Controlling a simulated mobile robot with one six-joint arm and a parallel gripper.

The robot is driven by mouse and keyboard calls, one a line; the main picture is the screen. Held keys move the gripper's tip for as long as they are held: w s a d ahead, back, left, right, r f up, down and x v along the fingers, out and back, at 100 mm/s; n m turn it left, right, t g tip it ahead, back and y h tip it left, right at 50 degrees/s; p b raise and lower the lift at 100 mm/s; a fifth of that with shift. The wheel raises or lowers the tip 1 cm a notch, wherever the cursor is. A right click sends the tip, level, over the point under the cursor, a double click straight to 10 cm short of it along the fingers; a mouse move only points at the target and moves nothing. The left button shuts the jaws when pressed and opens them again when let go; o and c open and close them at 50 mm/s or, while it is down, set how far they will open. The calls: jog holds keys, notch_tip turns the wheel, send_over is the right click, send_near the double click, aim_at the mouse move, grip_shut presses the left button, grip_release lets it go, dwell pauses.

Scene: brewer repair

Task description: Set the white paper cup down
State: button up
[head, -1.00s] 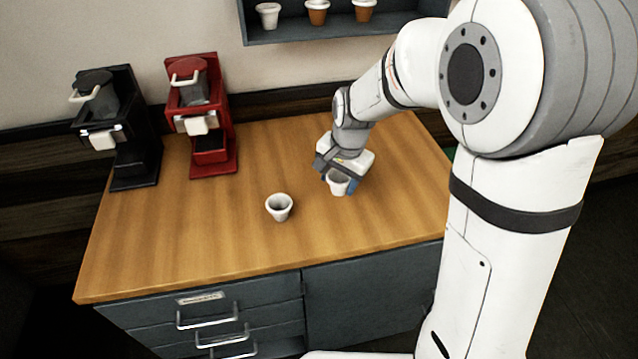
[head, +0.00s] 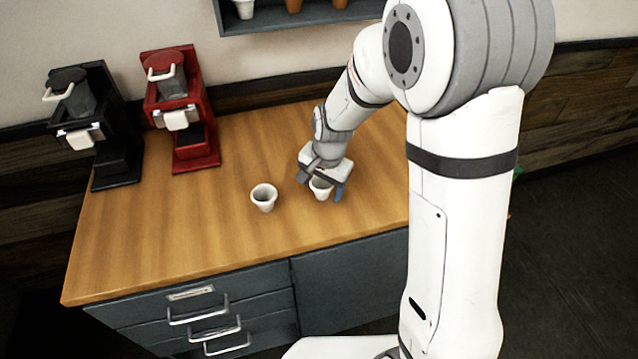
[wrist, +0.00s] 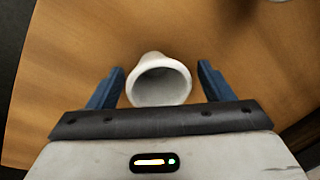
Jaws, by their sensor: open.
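Two white cups are on the wooden counter. One white cup (head: 321,189) stands upright on the wood between the fingers of my gripper (head: 320,187). In the wrist view this cup (wrist: 160,82) sits between the two blue fingers (wrist: 163,88), with a gap on each side. My gripper is open around it and low over the counter. The other white cup (head: 264,197) stands upright and free just to the left. I cannot tell by look which cup is paper.
A black coffee brewer (head: 101,130) and a red coffee brewer (head: 181,110) stand at the back left of the counter (head: 160,235). A wall shelf (head: 270,20) holds several cups. The counter's front middle is clear, above grey drawers (head: 205,315).

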notch_tip(320, 180, up, 12)
jog(key=s+d, duration=0.1)
jog(key=s, duration=0.1)
jog(key=s+d+r+n, duration=0.1)
jog(key=s+d+n, duration=0.2)
jog(key=s+d, duration=0.3)
jog(key=s+d+r+n+t+h, duration=0.1)
jog(key=s+d+r+n, duration=0.1)
jog(key=s+d, duration=0.5)
jog(key=s, duration=0.4)
jog(key=shift+s+r+n+t, duration=0.15)
jog(key=shift+s+n+t, duration=0.15)
jog(key=shift+n, duration=0.1)
jog(key=shift+w+d, duration=0.1)
dwell(0.4)
